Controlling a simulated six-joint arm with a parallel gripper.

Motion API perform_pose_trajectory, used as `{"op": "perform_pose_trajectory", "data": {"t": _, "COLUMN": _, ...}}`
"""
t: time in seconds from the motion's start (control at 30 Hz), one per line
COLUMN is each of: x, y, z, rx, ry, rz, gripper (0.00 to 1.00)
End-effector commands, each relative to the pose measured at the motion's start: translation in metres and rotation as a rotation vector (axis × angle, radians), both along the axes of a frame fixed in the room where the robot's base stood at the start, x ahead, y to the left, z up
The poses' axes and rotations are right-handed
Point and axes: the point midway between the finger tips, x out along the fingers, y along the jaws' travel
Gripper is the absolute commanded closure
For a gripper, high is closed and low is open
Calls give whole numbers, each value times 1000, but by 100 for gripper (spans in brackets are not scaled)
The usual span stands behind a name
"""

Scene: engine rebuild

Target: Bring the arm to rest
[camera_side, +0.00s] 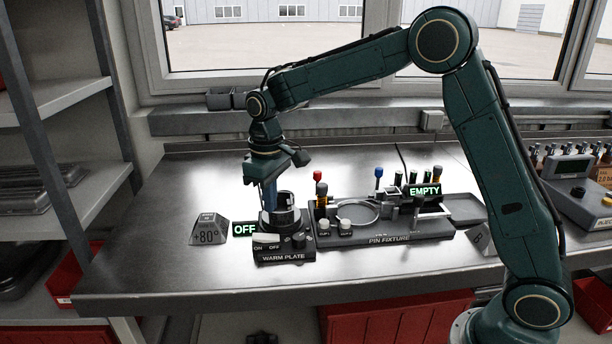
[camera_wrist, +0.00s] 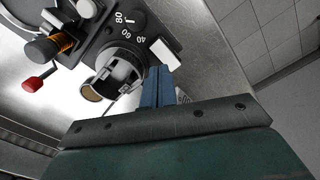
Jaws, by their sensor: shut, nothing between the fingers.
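My arm is dark green and reaches over the bench from the right. My gripper (camera_side: 269,196) points down beside the warm plate (camera_side: 284,258), close to the dark round part on it. In the wrist view the blue fingers of my gripper (camera_wrist: 158,74) are together with nothing between them. They overlap the edge of a dark ring-shaped holder (camera_wrist: 119,73) with a metal piece inside. I cannot tell whether the fingers touch it. A lit sign (camera_side: 245,229) by the warm plate reads OFF.
The pin fixture (camera_side: 389,239) stands right of the warm plate, with upright coloured pins and a sign (camera_side: 424,191) reading EMPTY. A +80° block (camera_side: 209,230) stands at left. The bench (camera_side: 190,180) is clear at the back left. A scale-like device (camera_side: 570,190) stands at far right.

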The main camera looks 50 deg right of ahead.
Motion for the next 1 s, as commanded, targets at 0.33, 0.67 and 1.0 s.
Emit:
{"op": "perform_pose_trajectory", "data": {"t": 0.33, "x": -8, "y": -2, "z": 11, "rx": 2, "ry": -18, "rz": -8, "gripper": 100}}
{"op": "perform_pose_trajectory", "data": {"t": 0.67, "x": -53, "y": -13, "z": 58, "rx": 10, "ry": -98, "rz": -50, "gripper": 100}}
{"op": "perform_pose_trajectory", "data": {"t": 1.0, "x": -119, "y": -25, "z": 99, "rx": 22, "ry": -201, "rz": -106, "gripper": 100}}
